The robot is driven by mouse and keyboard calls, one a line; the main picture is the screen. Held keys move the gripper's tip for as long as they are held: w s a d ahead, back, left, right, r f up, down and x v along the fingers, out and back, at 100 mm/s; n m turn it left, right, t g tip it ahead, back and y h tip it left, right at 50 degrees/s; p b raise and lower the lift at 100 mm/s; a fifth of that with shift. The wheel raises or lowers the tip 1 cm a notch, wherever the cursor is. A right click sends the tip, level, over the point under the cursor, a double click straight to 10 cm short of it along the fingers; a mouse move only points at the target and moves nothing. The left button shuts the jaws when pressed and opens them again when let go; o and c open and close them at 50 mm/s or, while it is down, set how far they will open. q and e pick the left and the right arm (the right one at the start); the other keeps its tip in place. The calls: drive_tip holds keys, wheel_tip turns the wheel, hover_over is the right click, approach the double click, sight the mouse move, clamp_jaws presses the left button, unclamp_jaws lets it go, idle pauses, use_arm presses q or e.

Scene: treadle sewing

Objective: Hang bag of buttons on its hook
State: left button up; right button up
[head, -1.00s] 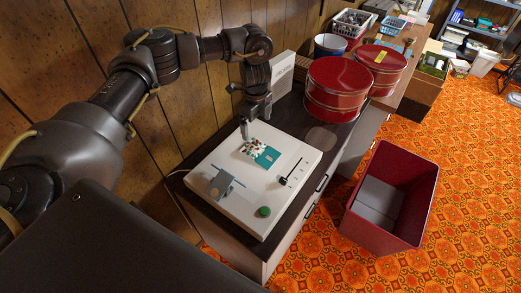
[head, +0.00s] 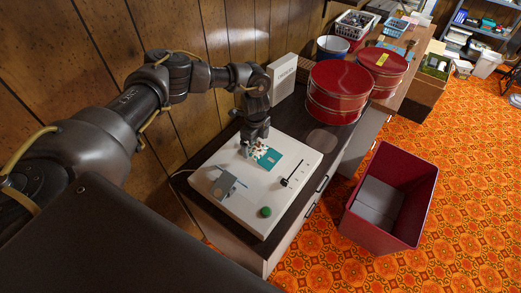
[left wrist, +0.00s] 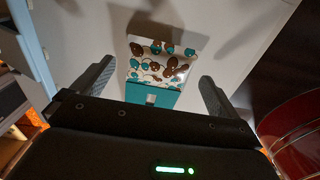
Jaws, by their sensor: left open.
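The bag of buttons (head: 271,159) lies on a white board with controls (head: 240,205). It has a teal band and a white part with brown and teal button shapes. In the left wrist view the bag (left wrist: 155,95) lies between my two fingers, with space on both sides. My left gripper (head: 254,144) is open and empty, pointing down at the far edge of the bag and partly covering it; it also shows in the left wrist view (left wrist: 157,85). I cannot make out a hook for certain. My right gripper is not in view.
The board carries a grey bracket (head: 226,186), a black slider (head: 291,173) and a green knob (head: 265,211). A red round tin (head: 338,95) and a white box (head: 283,76) stand behind it. A wood-panelled wall is close at left. A dark red bin (head: 357,222) stands on the floor.

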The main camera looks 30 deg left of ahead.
sight(267, 160)
use_arm(q)
drive_tip(key=shift+f, duration=1.15)
drive_tip(key=c, duration=0.9)
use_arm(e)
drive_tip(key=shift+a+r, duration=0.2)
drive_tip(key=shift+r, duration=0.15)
use_arm(q)
drive_tip(key=shift+r, duration=0.1)
drive_tip(key=shift+r+b, duration=0.35)
drive_tip(key=shift+b, duration=0.05)
drive_tip(key=r, duration=0.1)
drive_tip(key=d+r+b, duration=0.1)
drive_tip(key=r, duration=0.1)
drive_tip(key=s+d+r+b, duration=0.3)
drive_tip(key=s+d+r, duration=0.2)
drive_tip(key=d+r, duration=0.4)
drive_tip(key=d, duration=0.3)
drive_tip(key=shift+s, duration=0.2)
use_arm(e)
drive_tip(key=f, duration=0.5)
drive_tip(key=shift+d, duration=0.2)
